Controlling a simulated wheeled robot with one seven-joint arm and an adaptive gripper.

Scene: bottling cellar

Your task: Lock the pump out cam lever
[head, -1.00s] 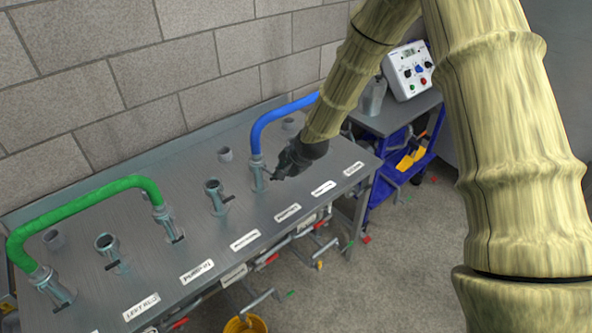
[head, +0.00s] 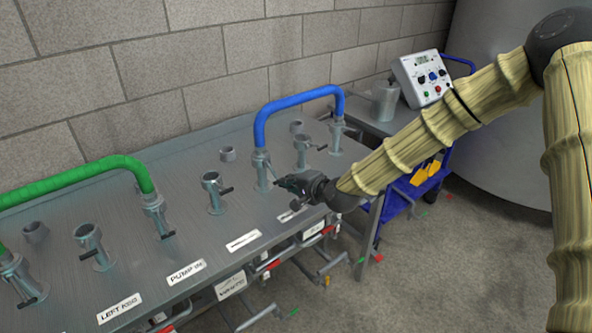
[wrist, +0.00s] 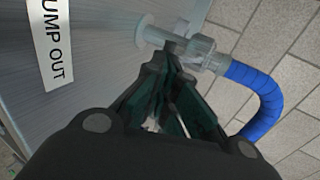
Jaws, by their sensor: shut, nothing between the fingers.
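The pump out fitting (head: 261,167) is a grey upright coupling on the steel bench, with the left end of the blue hose (head: 297,99) on it. In the wrist view, the PUMP OUT label (wrist: 52,42) lies left of this fitting (wrist: 207,54), and the blue hose (wrist: 262,98) curves away on the right. The dark cam lever (wrist: 176,43) is small and partly hidden by the fingertips. My gripper (head: 281,182) is shut and empty, low beside the front of the fitting. In the wrist view my gripper (wrist: 166,57) is close to the lever; I cannot tell whether they touch.
More fittings stand in a row along the bench (head: 130,232), including a bare one (head: 213,192) to the left. A green hose (head: 95,178) arches at the left. A white control box (head: 422,76) and a metal jug (head: 384,103) are beyond. Brick wall stands behind.

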